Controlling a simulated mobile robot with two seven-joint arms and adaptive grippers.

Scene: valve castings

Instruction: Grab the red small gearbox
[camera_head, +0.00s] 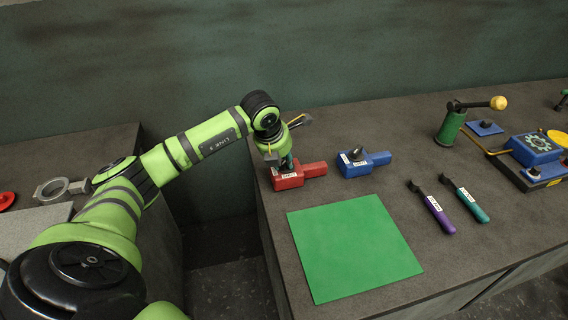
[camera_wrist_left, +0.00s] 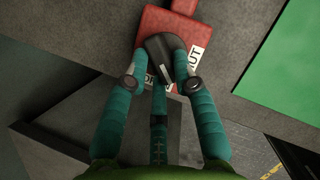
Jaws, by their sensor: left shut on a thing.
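The red small gearbox (camera_head: 298,176) lies on the dark bench top near its left edge, with a white label on its side. It also shows at the top of the left wrist view (camera_wrist_left: 168,24), with a dark knob (camera_wrist_left: 163,44) on it. My left gripper (camera_head: 287,163) points down over the gearbox. In the left wrist view its teal fingers (camera_wrist_left: 160,72) are closed around the dark knob. The gearbox appears to rest on the bench. My right gripper is not in view.
A similar blue gearbox (camera_head: 364,162) stands just right of the red one. A green mat (camera_head: 355,247) lies in front. A purple-handled tool (camera_head: 438,214) and a teal-handled tool (camera_head: 470,204) lie to the right. A green post with a lever (camera_head: 450,127) stands farther back.

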